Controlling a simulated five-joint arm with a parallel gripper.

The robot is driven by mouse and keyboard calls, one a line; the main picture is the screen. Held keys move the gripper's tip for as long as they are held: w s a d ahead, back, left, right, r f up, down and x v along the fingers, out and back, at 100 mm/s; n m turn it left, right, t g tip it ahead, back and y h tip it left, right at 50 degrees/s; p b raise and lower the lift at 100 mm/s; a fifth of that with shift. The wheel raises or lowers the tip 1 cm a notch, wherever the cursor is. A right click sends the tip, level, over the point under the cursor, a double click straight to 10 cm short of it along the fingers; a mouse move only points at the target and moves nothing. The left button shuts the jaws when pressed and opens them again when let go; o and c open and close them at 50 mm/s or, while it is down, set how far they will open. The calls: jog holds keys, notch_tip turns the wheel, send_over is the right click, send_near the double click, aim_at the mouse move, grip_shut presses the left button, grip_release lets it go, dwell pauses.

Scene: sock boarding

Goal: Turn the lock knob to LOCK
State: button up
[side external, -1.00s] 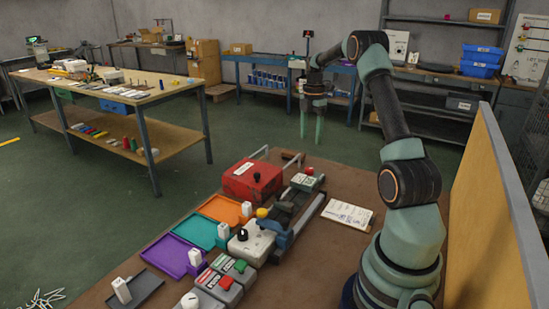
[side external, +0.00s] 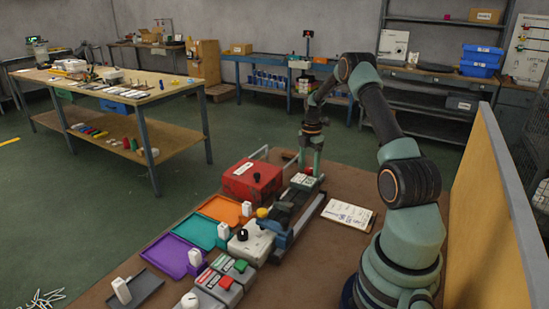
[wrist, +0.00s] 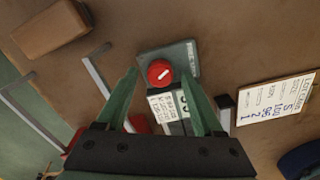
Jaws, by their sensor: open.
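The lock knob (wrist: 160,72) is a red round knob with a white bar across its face, tilted from lower left to upper right. It sits on a grey-green box (wrist: 183,54) beside a white printed label (wrist: 168,105) that is too blurred to read. My gripper (wrist: 160,76) is open, its two green fingers on either side of the knob in the picture. I cannot tell whether they touch it. In the side view the gripper (side external: 311,164) points down at the knob (side external: 308,171), at the far end of the row of fixtures, and partly hides it.
A red box (side external: 252,182) stands left of the knob. A lever fixture (side external: 281,233), a white box with a black knob (side external: 250,243) and coloured trays (side external: 220,208) are nearer the camera. A written card (side external: 347,213) lies to the right, with bare bench around it.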

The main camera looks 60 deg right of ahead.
grip_shut()
jog(key=shift+m, duration=2.3)
grip_release()
jog(key=shift+a+n, duration=0.1)
jog(key=shift+n, duration=0.2)
